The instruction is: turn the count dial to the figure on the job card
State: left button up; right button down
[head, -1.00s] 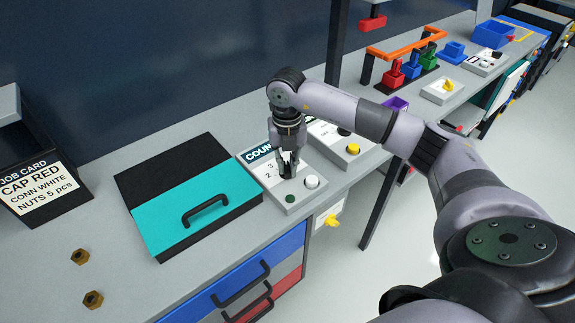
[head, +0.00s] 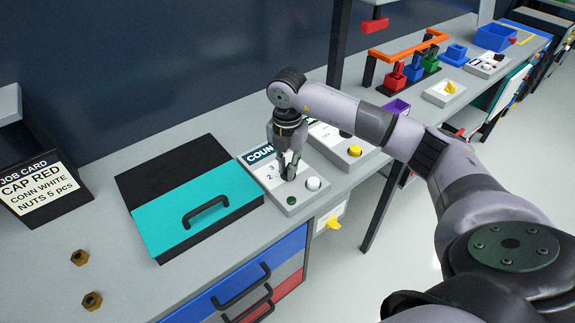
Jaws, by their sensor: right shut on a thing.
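The count box (head: 291,205) is a light grey unit with a "COUN…" label, the rest hidden, on the bench. The figures 3 and 2 show on its face; the others are hidden. My right gripper (head: 289,174) points down over the box and is shut on the count dial, which its fingers mostly hide. The dial's pointer cannot be made out. A white button (head: 313,184) and a dark green spot (head: 292,201) sit on the box's front part. The job card (head: 38,188) at the left reads "CAP RED, CONN WHITE, NUTS 5 pcs". My left gripper is not in view.
A teal and black case (head: 190,196) with a handle lies left of the count box. Two brass nuts (head: 80,257) lie on the bench at the left. A box with a yellow button (head: 355,151) stands just right of the count box, under my arm.

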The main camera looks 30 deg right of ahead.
jog(key=shift+w+r, duration=0.1)
jog(key=c, duration=1.6)
grip_release()
notch_tip(320, 180, up, 12)
